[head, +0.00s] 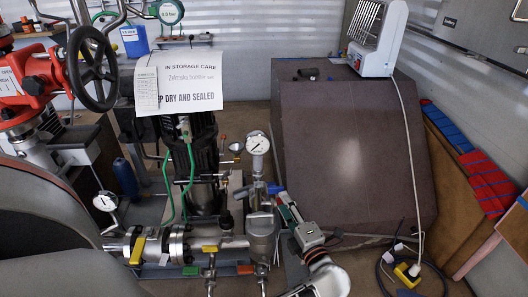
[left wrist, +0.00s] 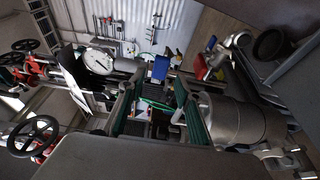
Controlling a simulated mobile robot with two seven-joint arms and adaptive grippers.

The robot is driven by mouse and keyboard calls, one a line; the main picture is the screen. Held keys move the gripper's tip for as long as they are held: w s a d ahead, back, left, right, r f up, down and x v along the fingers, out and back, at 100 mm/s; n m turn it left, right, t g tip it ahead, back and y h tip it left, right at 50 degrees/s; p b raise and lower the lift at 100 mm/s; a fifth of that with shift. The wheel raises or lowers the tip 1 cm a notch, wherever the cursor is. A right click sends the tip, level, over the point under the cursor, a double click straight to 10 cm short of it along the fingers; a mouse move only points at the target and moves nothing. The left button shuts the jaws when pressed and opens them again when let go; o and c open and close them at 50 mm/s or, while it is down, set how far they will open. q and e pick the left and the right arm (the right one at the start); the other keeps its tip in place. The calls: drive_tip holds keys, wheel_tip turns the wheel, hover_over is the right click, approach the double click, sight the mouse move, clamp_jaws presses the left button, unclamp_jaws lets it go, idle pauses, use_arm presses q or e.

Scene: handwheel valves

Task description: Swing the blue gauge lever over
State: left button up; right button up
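The blue gauge lever (head: 274,188) sits on the pipework just below a round white gauge (head: 257,145) in the head view. In the left wrist view the blue lever (left wrist: 160,67) shows between and just beyond the fingertips, with the gauge (left wrist: 99,61) to its left. My left gripper (head: 284,202) is at the lever, on its lower right in the head view. Its green-padded fingers (left wrist: 154,92) stand apart in the left wrist view. I cannot tell whether either finger touches the lever. My right gripper is not in view.
A red valve with a black handwheel (head: 92,68) stands at the left. A paper sign (head: 190,80) hangs over a dark pump with green hoses. Yellow-handled valves (head: 210,249) line the pipe below. A large brown cabinet (head: 345,150) stands behind and right of my left gripper.

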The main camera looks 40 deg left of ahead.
sight(277, 191)
use_arm(q)
drive_tip(key=x, duration=0.5)
drive_tip(key=shift+w+a+f, duration=0.1)
drive_tip(key=shift+w+a, duration=0.05)
drive_tip(key=shift+a, duration=0.2)
drive_tip(key=shift+d, duration=0.15)
drive_tip(key=c, duration=0.9)
drive_tip(key=shift+o, duration=0.2)
